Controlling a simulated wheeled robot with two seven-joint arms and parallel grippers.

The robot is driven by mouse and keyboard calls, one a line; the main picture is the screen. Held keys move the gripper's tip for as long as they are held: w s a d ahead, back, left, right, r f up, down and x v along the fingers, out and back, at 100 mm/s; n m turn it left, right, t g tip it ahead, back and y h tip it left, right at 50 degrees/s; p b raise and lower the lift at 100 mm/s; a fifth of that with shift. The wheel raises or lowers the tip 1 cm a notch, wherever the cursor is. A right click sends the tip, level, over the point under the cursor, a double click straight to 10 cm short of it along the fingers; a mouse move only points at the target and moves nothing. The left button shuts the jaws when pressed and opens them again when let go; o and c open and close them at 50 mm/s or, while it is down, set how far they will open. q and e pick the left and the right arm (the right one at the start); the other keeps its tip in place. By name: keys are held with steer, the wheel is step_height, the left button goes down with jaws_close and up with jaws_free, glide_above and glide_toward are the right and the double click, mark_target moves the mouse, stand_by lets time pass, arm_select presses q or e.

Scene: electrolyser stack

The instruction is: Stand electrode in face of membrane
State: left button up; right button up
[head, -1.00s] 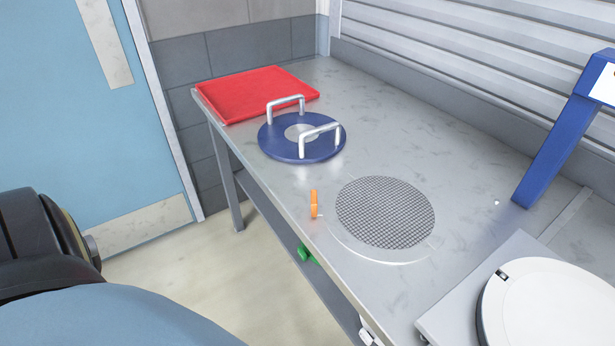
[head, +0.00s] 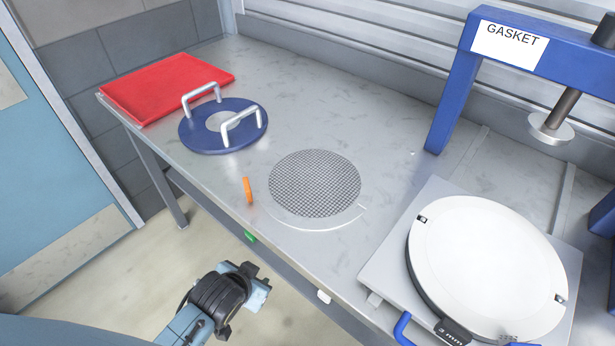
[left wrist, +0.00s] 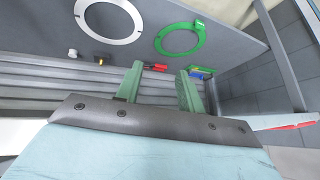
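The electrode looks to be the round grey mesh disc (head: 314,183), lying flat on the bench on a thin clear ring (head: 312,226). The membrane looks to be the white round sheet (head: 487,262), lying flat on a dark round base at the right. My left gripper (head: 262,284) is in front of the bench, below its front edge and apart from the mesh. In the left wrist view its green fingers (left wrist: 160,77) are spread with nothing between them. My right gripper does not show.
A blue handled ring (head: 199,137) and a red tray (head: 128,107) are at the back left. An orange tab (head: 248,190) stands by the front edge. A green ring (left wrist: 180,39) and a white ring (left wrist: 83,11) show in the left wrist view.

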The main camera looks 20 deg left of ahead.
arm_select(q)
steer(key=w+d+r+m+t+h, duration=0.25)
steer(key=w+r+t, duration=0.35)
steer(key=r, duration=0.7)
steer(key=w+d+r+m+t+h, duration=0.1)
steer(key=w+d+r+m+t, duration=0.3)
steer(key=w+r, duration=0.7)
steer(key=s+d+r+m+g+h, duration=0.4)
steer(key=d+r+m+g+h, duration=0.2)
steer(key=d+r+m+h, duration=0.7)
steer(key=m+g+y+p, duration=0.1)
steer(key=m+g+y, duration=0.6)
steer(key=g+y, duration=0.65)
glide_above(247, 188)
step_height(247, 188, down, 14)
steer(key=t+y, duration=0.2)
steer(key=t, duration=0.1)
steer(key=shift+g, duration=0.25)
steer(key=f, duration=0.6)
steer(key=shift+s+d+f+p, duration=0.15)
steer(key=shift+s+f+p, duration=0.1)
steer(key=shift+p, duration=0.05)
steer(key=shift+w+f+p, duration=0.15)
steer(key=shift+f+p, duration=0.05)
steer(key=shift+f, duration=1.3)
steer(key=shift+w+f+p, duration=0.1)
steer(key=shift+f+p, duration=0.05)
steer(key=shift+f, duration=1.35)
